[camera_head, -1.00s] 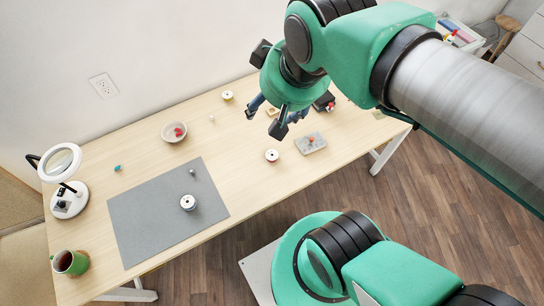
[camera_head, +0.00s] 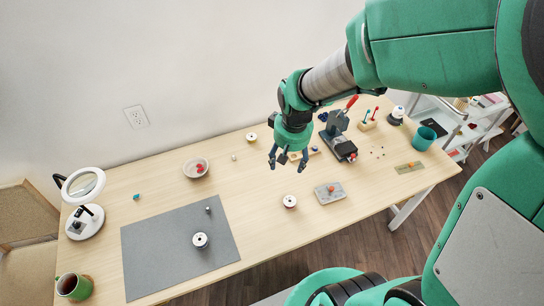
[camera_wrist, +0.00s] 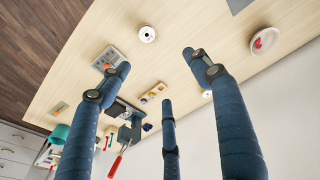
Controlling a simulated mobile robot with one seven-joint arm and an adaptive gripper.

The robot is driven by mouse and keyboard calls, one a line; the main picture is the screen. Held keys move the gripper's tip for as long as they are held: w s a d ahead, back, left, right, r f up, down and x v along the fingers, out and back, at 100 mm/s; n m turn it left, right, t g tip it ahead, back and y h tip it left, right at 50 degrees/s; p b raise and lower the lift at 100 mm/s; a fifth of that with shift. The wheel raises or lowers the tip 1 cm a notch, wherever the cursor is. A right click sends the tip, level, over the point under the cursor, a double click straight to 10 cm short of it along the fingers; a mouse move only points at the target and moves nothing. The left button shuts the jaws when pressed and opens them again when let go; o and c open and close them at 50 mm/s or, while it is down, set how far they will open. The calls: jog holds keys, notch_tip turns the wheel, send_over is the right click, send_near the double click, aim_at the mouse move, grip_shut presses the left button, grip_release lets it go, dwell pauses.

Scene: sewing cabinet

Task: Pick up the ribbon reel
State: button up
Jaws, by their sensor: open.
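Three reel-like spools are on the table, and I cannot tell for certain which is the ribbon reel. One white-rimmed spool (camera_head: 290,201) stands on bare wood near the table's middle; it also shows in the wrist view (camera_wrist: 147,34). Another spool (camera_head: 200,240) stands on the grey mat (camera_head: 150,255). A third, cream-coloured spool (camera_head: 251,137) is near the back edge. My gripper (camera_head: 287,162) is open and empty above the table, fingers pointing down, behind the middle spool in the picture. In the wrist view its blue fingers (camera_wrist: 158,80) are spread apart.
A grey tray (camera_head: 322,197) sits right of the middle spool. A small machine (camera_head: 342,148) and a teal cup (camera_head: 424,138) stand further right. A bowl (camera_head: 196,168), magnifier lamp (camera_head: 85,184) and mug (camera_head: 73,287) are left. Bare wood lies around the middle spool.

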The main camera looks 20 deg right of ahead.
jog(key=g, duration=0.2)
send_over(290, 199)
notch_tip(290, 199, down, 16)
jog(key=r, duration=0.1)
jog(key=shift+s+a+f, duration=0.25)
jog(key=shift+s, duration=0.2)
jog(key=shift+f, duration=0.1)
jog(key=shift+f+b, duration=0.9)
jog(key=shift+f, duration=3.3)
jog(key=shift+w+f+b, duration=0.1)
jog(key=shift+f+b, duration=0.7)
jog(key=shift+f, duration=1.8)
jog(key=c, duration=1.1)
